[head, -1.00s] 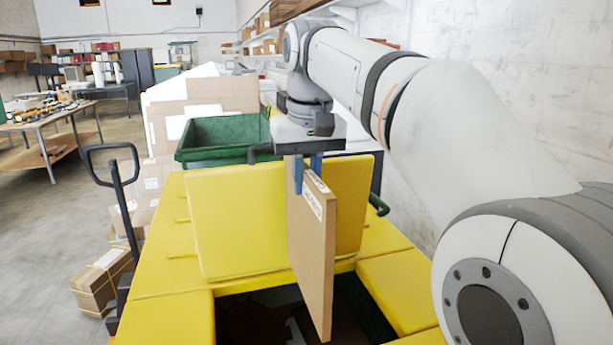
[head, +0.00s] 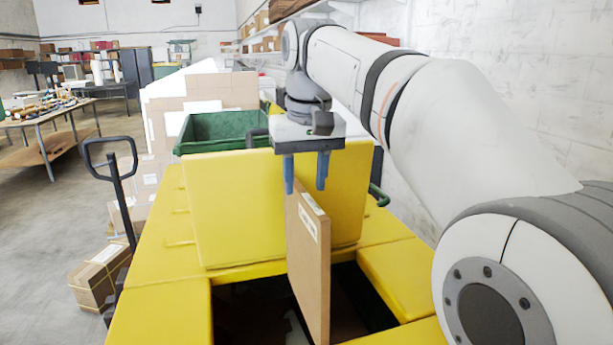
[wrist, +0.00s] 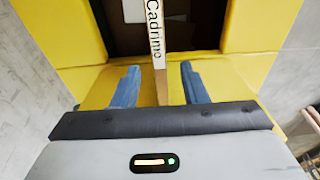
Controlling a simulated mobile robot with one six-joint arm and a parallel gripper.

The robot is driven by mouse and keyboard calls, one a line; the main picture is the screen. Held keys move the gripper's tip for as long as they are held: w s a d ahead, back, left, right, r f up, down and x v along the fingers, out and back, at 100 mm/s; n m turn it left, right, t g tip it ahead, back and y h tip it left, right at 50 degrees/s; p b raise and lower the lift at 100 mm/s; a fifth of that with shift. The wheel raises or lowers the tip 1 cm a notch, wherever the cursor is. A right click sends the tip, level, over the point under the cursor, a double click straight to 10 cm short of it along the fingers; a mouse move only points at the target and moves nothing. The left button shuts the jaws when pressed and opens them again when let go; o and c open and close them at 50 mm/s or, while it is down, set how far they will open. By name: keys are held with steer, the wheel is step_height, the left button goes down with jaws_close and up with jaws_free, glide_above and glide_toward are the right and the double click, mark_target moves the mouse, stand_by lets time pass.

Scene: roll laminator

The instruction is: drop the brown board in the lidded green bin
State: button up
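The brown board (head: 308,262) is upright, edge-on under my gripper, its lower end inside the dark opening of the yellow-topped bin. In the wrist view its labelled edge (wrist: 157,45) runs between the fingers. My gripper (head: 306,174) is open, with a blue finger on each side of the board's top and clear gaps to both in the wrist view (wrist: 157,85). The yellow lid (head: 235,210) stands raised behind the opening. The bin's yellow top (head: 150,300) surrounds the opening. The board's lowest part is hidden inside.
An open green bin (head: 215,132) stands behind the lid. A pallet-jack handle (head: 113,170) and a taped carton (head: 100,275) are at the left. A white wall (head: 540,80) is close on the right. Tables stand at the far left.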

step_height(320, 180, up, 8)
steer(key=s, duration=0.1)
steer(key=shift+p, duration=0.4)
steer(key=shift+s+d+f, duration=0.1)
steer(key=shift+f, duration=0.1)
stand_by(0.4)
